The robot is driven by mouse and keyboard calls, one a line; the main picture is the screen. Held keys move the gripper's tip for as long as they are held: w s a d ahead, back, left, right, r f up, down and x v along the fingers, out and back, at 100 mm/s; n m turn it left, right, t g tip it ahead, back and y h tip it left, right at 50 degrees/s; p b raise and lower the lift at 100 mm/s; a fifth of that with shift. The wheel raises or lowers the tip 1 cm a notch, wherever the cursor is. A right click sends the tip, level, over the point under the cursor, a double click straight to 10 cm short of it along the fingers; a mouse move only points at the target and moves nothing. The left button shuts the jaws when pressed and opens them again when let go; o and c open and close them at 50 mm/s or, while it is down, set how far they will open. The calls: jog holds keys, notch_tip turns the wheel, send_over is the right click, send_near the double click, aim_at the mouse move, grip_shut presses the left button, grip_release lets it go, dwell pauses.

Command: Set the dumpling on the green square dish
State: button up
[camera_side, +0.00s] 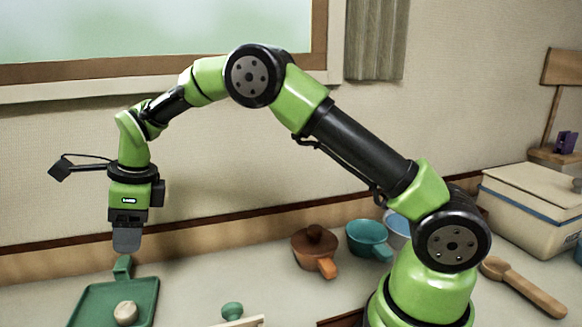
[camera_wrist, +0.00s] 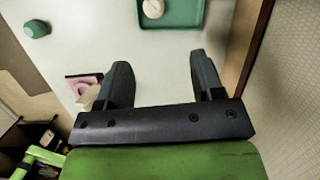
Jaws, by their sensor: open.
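The dumpling (camera_side: 125,313), pale and round, rests on the green square dish (camera_side: 147,291) at the lower left of the side view. In the wrist view the dumpling (camera_wrist: 153,8) is at the top edge, on the partly cut-off green dish (camera_wrist: 190,18). My gripper (camera_side: 127,243) hangs pointing down above the handle end of the dish, apart from the dumpling. In the wrist view my gripper (camera_wrist: 160,72) has its two fingers spread with nothing between them.
A small green object (camera_side: 232,310) stands to the right of the dish. A brown lidded pot (camera_side: 314,245), a teal cup (camera_side: 368,238) and a wooden spoon (camera_side: 525,287) are farther right. The wall runs close behind. A pink item (camera_wrist: 86,84) shows left of my fingers.

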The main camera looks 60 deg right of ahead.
jog(key=s+d+r+n+t, duration=0.1)
jog(key=s+d+r+n, duration=0.1)
jog(key=s+r+n, duration=0.5)
jog(key=s+d+r+n+t, duration=0.1)
jog(key=s+d+r+n, duration=0.25)
jog(key=s+r, duration=0.4)
jog(key=s+d+n+t, duration=0.1)
jog(key=s+n+t, duration=0.1)
jog(key=s+n, duration=0.9)
jog(key=s, duration=0.3)
jog(key=shift+s+f+t, duration=0.25)
jog(key=shift+f+t, duration=0.05)
